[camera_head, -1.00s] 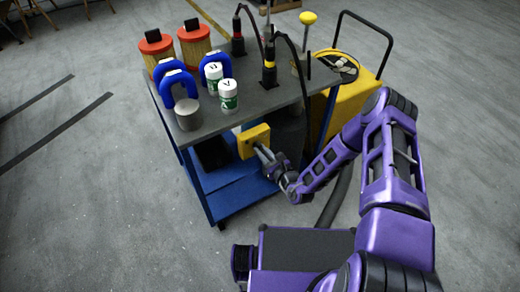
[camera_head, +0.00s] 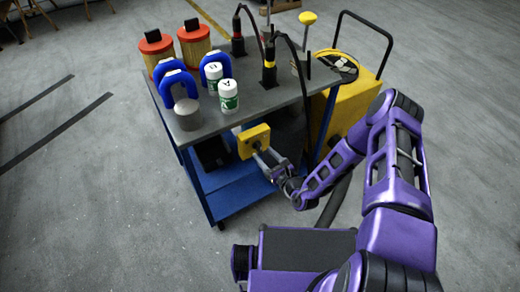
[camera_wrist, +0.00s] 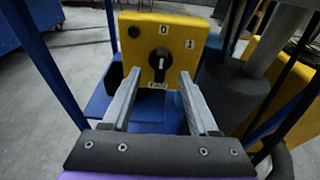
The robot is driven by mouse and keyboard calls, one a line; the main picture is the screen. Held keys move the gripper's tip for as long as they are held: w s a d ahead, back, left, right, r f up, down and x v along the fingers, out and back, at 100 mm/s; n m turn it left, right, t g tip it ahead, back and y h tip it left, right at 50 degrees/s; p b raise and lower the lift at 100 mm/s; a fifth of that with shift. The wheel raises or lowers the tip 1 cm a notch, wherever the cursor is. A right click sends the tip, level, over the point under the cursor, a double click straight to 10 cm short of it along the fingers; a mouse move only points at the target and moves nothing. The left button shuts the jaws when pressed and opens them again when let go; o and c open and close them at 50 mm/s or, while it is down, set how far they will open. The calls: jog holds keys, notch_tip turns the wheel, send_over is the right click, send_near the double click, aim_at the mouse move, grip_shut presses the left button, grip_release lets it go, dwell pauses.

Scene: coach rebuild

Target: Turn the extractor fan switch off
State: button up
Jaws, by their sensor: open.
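The extractor fan switch is a yellow box (camera_head: 254,140) on the near side of the cart, below its top. In the wrist view the yellow box (camera_wrist: 184,70) faces me, with a black rotary knob (camera_wrist: 160,63) at its middle. The knob lies roughly upright and bears a white mark. A "0" label is above it, a "1" label to the upper right and a small label below, too small to read. My gripper (camera_wrist: 160,76) is open, its two fingers apart on either side of the knob's lower part. In the head view my gripper (camera_head: 263,154) is in front of the box. Finger contact cannot be told.
The cart's grey top (camera_head: 262,98) holds red-lidded filters (camera_head: 194,46), blue-handled items (camera_head: 178,82), white-green bottles (camera_head: 229,97) and a black cable tool (camera_head: 269,72). A yellow wheeled unit (camera_head: 350,105) stands at the right.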

jog(key=f+v, duration=0.1)
jog(key=v, duration=0.5)
jog(key=shift+s+d, duration=0.25)
jog(key=shift+s, duration=0.1)
jog(key=shift+f, duration=0.1)
